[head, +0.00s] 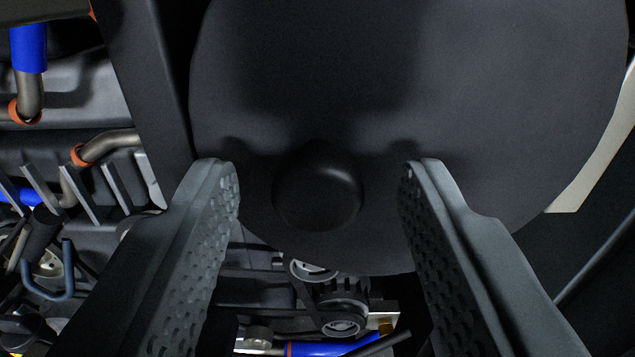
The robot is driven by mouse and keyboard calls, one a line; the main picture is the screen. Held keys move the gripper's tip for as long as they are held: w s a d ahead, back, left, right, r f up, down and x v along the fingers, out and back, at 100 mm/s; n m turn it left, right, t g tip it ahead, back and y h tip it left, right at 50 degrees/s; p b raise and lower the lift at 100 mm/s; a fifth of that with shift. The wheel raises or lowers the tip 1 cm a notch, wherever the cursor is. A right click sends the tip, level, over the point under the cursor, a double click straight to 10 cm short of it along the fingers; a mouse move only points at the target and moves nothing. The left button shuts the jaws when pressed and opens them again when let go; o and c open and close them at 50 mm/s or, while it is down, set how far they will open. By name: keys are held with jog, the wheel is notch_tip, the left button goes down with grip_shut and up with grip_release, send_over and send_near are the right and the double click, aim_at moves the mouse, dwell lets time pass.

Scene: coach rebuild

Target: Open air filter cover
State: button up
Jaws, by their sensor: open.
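A large dark round cover (480,110), which looks like the air filter cover, fills the upper middle and right of the head view. A rounded black knob (318,190) sticks out near its lower edge. My gripper (320,170) is open, with one finger to the left of the knob and the other to the right. A clear gap shows between each finger and the knob. I cannot tell how far the fingertips are from the cover's face. The cover's top edge is out of view.
At left are engine parts with a blue hose (28,48), metal pipes (105,147) and orange clamps. Below the cover are pulleys (340,325) and another blue hose (335,348). A dark upright beam (150,80) stands close to the cover's left side.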

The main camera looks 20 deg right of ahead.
grip_shut()
jog(key=shift+s, duration=0.2)
